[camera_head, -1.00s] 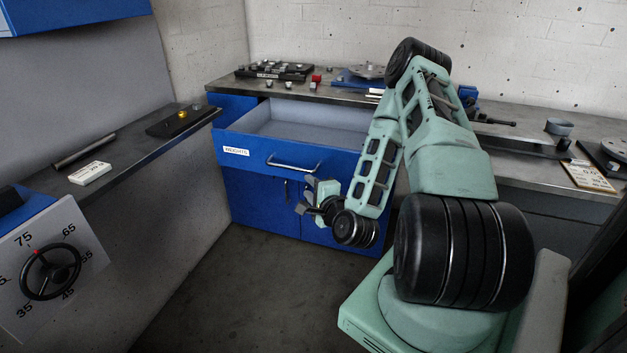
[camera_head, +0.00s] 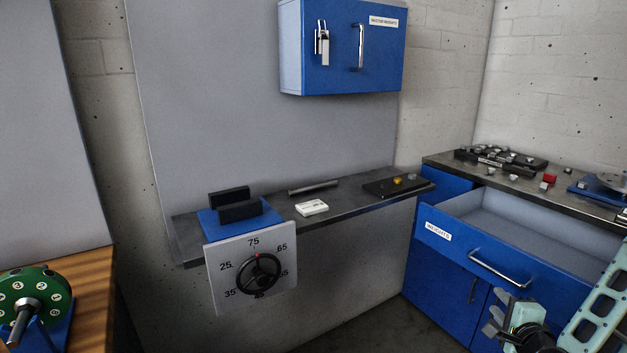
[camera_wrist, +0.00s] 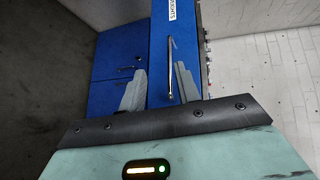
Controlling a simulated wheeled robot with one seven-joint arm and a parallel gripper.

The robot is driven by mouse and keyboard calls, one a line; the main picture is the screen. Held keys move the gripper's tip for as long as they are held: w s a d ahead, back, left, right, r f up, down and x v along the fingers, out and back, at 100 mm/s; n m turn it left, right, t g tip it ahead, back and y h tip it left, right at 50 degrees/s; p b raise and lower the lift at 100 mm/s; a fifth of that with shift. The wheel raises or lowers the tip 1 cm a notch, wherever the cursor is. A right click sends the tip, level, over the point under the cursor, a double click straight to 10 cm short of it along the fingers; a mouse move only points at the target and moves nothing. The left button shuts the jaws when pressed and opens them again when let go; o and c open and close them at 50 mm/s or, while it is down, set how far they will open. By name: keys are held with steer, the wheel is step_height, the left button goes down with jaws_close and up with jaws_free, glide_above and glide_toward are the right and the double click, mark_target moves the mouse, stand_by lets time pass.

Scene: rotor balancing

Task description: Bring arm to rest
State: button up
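My gripper (camera_head: 494,322) is at the lower right of the head view, in front of the blue cabinet below the open drawer. In the wrist view my gripper (camera_wrist: 160,88) shows two grey fingers spread apart with nothing between them. The drawer handle (camera_wrist: 172,62) and blue drawer front appear beyond the fingers, apart from them. Part of my green arm (camera_head: 597,305) shows at the right edge; the rest of the arm is out of view.
The weights drawer (camera_head: 445,238) stands open and looks empty. A wall shelf (camera_head: 350,212) holds a blue vise (camera_head: 240,215), a white label block and a rod; a dial (camera_head: 258,274) hangs at its front. A locked blue cabinet (camera_head: 340,50) is above. A green rotor (camera_head: 35,295) is at lower left.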

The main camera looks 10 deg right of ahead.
steer(key=w+a+r+n+g+y+p, duration=0.1)
steer(key=a+r+n+g+y, duration=0.25)
steer(key=a+n, duration=0.6)
steer(key=a+r+n+g+y+p, duration=0.1)
steer(key=a+r+n+g+y, duration=0.25)
steer(key=a+n, duration=0.65)
steer(key=s+a+r+n+g+h, duration=0.1)
steer(key=s+a+r+n+g, duration=0.3)
steer(key=s, duration=0.7)
steer(key=s+a+r+n+g+h+p, duration=0.1)
steer(key=s+a+r+n+g, duration=0.2)
steer(key=s+a+r+n, duration=0.2)
steer(key=s+a+r, duration=0.3)
steer(key=s+a, duration=0.2)
steer(key=s, duration=0.2)
steer(key=shift+a+r+g+p, duration=0.3)
steer(key=shift+a+g, duration=0.05)
steer(key=shift+g, duration=0.05)
steer(key=shift+n, duration=0.25)
